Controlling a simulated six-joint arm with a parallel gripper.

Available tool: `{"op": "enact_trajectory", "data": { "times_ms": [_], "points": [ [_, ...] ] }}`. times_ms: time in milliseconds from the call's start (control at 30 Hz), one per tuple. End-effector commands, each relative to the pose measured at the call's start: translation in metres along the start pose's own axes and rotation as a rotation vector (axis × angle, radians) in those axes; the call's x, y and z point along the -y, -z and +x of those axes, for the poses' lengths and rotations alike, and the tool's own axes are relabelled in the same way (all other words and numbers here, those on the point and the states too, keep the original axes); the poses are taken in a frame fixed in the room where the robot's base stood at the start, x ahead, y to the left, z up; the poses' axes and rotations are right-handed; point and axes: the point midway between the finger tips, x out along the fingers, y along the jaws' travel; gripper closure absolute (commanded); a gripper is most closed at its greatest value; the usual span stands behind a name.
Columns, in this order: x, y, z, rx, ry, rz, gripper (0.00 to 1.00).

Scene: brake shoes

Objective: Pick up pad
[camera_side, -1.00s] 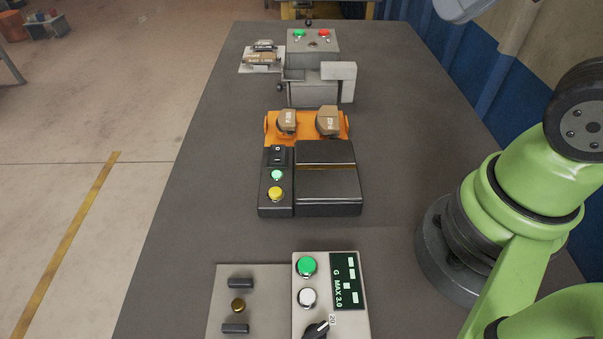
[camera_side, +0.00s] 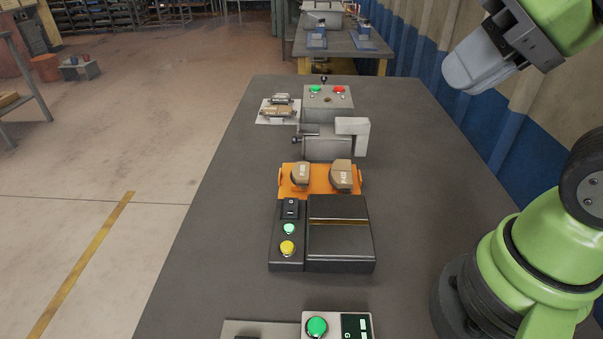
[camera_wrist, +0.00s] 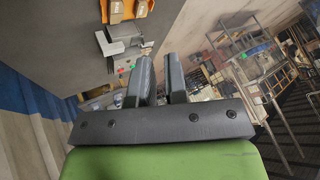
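Two brown pads stand in an orange holder (camera_side: 320,193) at the middle of the bench: a left pad (camera_side: 300,176) and a right pad (camera_side: 341,176). Another brown pad (camera_side: 278,112) lies on a light plate at the bench's far left. My gripper (camera_side: 462,82) is high at the upper right of the side view, well away from the pads. In the wrist view, my gripper (camera_wrist: 160,60) shows two grey fingers with a narrow empty gap between them.
A black box (camera_side: 340,245) with buttons sits in front of the orange holder. Behind it are a grey clamp-like fixture (camera_side: 330,143) and a button box (camera_side: 327,98). A control panel (camera_side: 337,325) is cut off at the front. The bench's right side is mostly clear.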

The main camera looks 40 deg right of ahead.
Motion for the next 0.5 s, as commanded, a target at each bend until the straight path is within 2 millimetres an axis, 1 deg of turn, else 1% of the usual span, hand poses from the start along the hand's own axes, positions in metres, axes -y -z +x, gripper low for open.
{"op": "enact_trajectory", "data": {
  "times_ms": [33, 67, 100, 167, 200, 433, 500],
  "points": [
    [0.0, 0.0, 0.0, 0.0, 0.0, 0.0, 0.75],
    [0.0, 0.0, 0.0, 0.0, 0.0, 0.0, 0.68],
    [0.0, 0.0, 0.0, 0.0, 0.0, 0.0, 0.59],
    [0.0, 0.0, 0.0, 0.0, 0.0, 0.0, 0.45],
    [0.0, 0.0, 0.0, 0.0, 0.0, 0.0, 0.43],
    [0.0001, 0.0004, 0.0001, 0.001, -0.001, 0.001, 0.43],
    [0.0007, 0.0037, 0.0013, 0.006, -0.007, 0.007, 0.43]
  ]
}}
